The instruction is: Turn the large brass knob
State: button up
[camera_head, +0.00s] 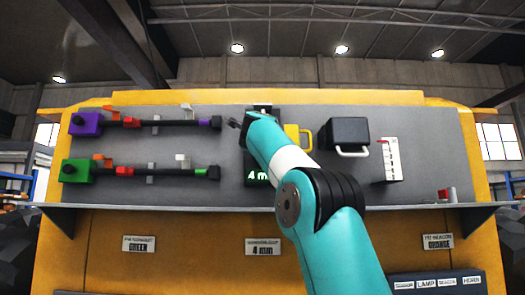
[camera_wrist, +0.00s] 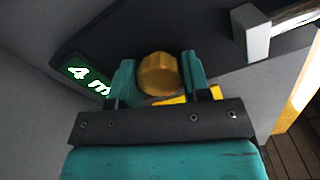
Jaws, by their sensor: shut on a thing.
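The large brass knob (camera_wrist: 158,76) shows in the wrist view, a ridged round knob on the dark panel with the green "4 mm" display. My gripper (camera_wrist: 157,72) has one teal finger on each side of the knob and is shut on it. In the head view my arm covers the knob. The lit "4 mm" display (camera_head: 259,174) shows below my wrist there.
Purple (camera_head: 86,124) and green (camera_head: 76,171) blocks with rods lie to the left. A white scale block (camera_head: 391,160) stands further right.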

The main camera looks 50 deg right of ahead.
jog(key=shift+f+m, duration=0.1)
jog(key=shift+m, duration=0.9)
jog(key=o, duration=0.9)
jog(key=shift+b+v, duration=2.55)
jog(key=shift+v, duration=6.25)
